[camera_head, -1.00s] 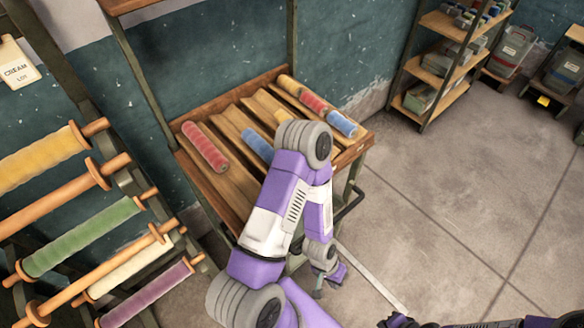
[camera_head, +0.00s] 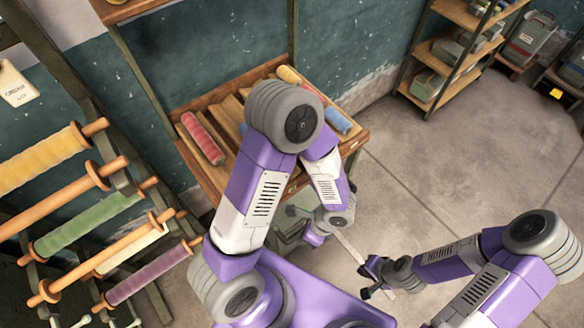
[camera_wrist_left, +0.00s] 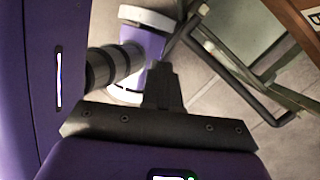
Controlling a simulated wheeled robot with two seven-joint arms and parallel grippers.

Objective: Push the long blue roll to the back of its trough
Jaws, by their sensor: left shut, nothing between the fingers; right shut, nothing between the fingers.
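The sloped wooden rack (camera_head: 224,100) has parallel troughs. A sliver of a blue roll (camera_head: 243,128) shows in a middle trough beside my left elbow; the arm hides the rest. A shorter-looking blue roll (camera_head: 338,121) lies at the front of the right trough, partly covered. My left gripper (camera_head: 309,239) hangs low in front of the rack, apart from the rolls. In the left wrist view its dark fingers (camera_wrist_left: 163,85) are together, empty. My right gripper (camera_head: 367,281) is shut and empty over the floor, right of the rack.
A red roll (camera_head: 202,138) lies in the left trough, and a yellow roll (camera_head: 288,75) at the back right. A stand of coloured rolls (camera_head: 62,222) is close on the left. Shelves (camera_head: 447,50) stand at the back right. The floor (camera_head: 440,165) on the right is clear.

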